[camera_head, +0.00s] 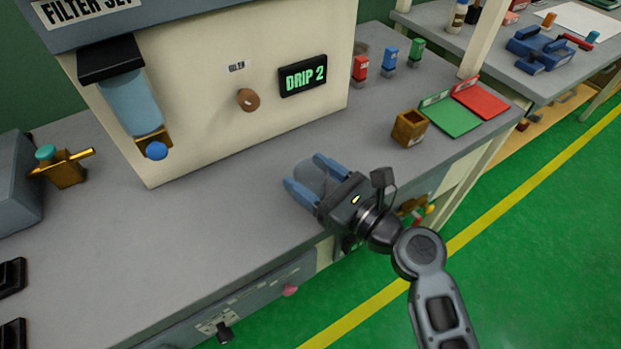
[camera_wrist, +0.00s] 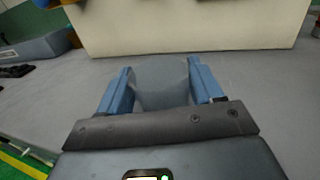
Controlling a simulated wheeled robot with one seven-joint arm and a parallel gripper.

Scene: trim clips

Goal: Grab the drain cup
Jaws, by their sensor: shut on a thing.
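The drain cup (camera_head: 313,177) is a grey, see-through cup. It is between the two blue fingers of my gripper (camera_head: 310,180), over the grey bench near its front edge. In the wrist view the cup (camera_wrist: 161,80) fills the space between the fingers, and my gripper (camera_wrist: 162,92) is shut on it from both sides. I cannot tell whether the cup's base touches the bench. Its lower part is hidden by the gripper body in the wrist view.
A brown open box (camera_head: 409,128) and a green pad (camera_head: 451,116) lie to the right. The bench's left middle is clear.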

